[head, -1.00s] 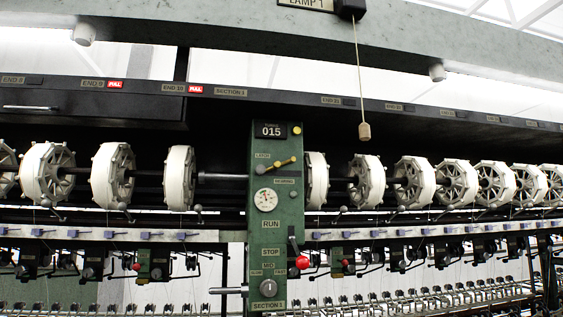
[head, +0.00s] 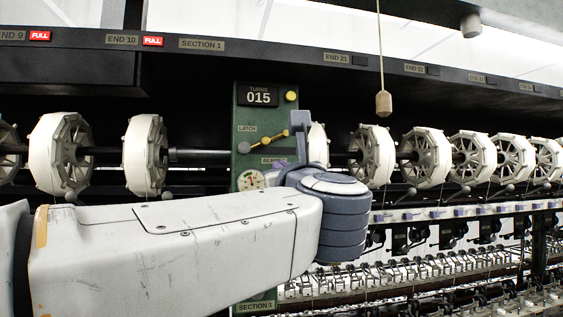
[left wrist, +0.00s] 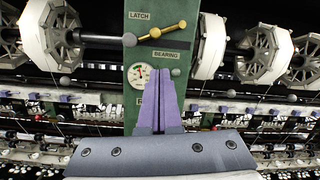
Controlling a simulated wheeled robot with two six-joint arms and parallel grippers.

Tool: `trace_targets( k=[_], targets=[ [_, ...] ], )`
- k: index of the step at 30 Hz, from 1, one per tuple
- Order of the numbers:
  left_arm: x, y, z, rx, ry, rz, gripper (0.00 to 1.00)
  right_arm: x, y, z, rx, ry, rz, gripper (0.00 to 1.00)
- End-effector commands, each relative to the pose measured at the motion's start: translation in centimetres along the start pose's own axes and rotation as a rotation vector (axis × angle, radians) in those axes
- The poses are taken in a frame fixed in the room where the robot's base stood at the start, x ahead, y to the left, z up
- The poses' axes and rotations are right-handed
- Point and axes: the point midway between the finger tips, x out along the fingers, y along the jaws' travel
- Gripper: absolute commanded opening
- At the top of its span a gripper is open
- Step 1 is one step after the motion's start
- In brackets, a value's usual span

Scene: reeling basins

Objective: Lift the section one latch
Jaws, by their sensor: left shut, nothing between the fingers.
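The section one latch (head: 263,140) is a yellow lever with a grey ball at its left end, on the green section 1 panel (head: 245,115) below the turns counter reading 015. It slopes up to the right. In the left wrist view the latch (left wrist: 157,35) shows above the fingertips, under the label LATCH. My left gripper (head: 300,125) is shut and empty, in front of the panel by the latch's right end; contact cannot be told. In the left wrist view the left gripper's purple fingers (left wrist: 158,72) are together, below the latch. My right gripper is not in view.
White reels (head: 145,155) stand on a shaft on both sides of the panel. A wooden pull (head: 383,103) hangs on a cord to the right. A dark beam with end labels (head: 290,55) runs above. My left arm covers the lower panel.

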Motion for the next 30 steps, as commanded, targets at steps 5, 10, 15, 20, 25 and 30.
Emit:
trace_targets(
  k=[5,10,15,20,25,30],
  targets=[
    [0.6,-0.1,0.5,-0.069,0.009,0.027,0.00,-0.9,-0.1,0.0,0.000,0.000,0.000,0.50],
    [2.8,-0.5,0.7,-0.064,0.011,0.020,0.00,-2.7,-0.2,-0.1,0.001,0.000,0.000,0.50],
    [5.4,-0.5,0.7,-0.061,0.010,0.020,0.00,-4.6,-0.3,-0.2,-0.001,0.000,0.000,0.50],
    [7.7,-0.3,0.1,-0.063,0.010,0.020,0.00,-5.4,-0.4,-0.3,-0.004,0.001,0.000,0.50],
    [9.9,-0.1,0.2,-0.063,0.009,0.021,0.00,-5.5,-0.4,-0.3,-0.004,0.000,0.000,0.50],
    [11.2,-0.1,0.2,-0.063,0.009,0.020,0.00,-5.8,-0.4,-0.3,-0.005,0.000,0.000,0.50]
  ],
)
